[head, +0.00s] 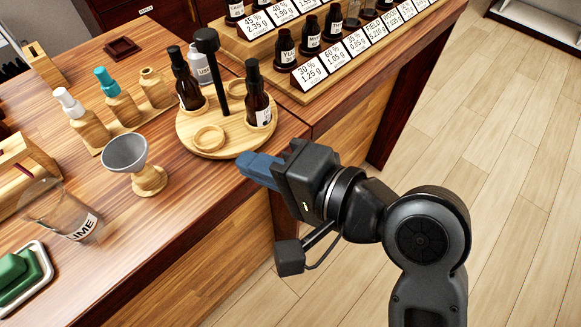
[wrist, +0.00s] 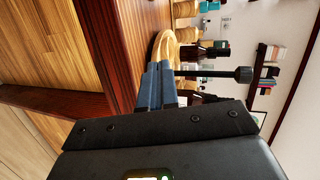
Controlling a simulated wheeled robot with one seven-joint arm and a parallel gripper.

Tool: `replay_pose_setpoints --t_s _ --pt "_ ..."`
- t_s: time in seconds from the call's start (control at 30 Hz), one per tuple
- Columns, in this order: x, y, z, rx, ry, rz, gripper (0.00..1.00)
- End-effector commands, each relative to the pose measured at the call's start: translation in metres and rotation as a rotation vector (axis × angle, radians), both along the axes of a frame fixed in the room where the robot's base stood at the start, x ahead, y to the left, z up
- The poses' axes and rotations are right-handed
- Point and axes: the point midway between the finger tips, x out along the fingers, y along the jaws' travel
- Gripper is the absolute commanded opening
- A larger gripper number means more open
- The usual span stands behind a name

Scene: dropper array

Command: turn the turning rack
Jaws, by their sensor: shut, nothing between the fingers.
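The turning rack (head: 222,147) is a round, light wooden tray with a black knobbed post (head: 214,70) at its middle. Dark dropper bottles (head: 257,97) and a pale bottle stand on it, and an empty ring holder (head: 209,138) is at its front. My gripper (head: 243,162), with blue fingers, is shut and empty at the rack's front right edge. In the wrist view the fingers (wrist: 158,72) overlap the rack's rim (wrist: 162,42); I cannot tell whether they touch it.
A metal funnel on a wooden stand (head: 148,179) is left of the rack. A wooden holder with small bottles (head: 118,107) is behind it. A glass jar (head: 75,215) and green block (head: 18,273) are front left. Stepped shelves with labelled bottles (head: 312,85) stand at the back right.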

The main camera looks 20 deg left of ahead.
Motion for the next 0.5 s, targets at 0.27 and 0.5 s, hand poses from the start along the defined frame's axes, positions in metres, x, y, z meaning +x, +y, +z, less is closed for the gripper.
replay_pose_setpoints --t_s 0.27,0.5 --pt "0.007 0.036 0.000 0.001 -0.001 0.001 0.00" --pt "0.009 0.043 -0.001 0.000 0.000 -0.001 0.00"
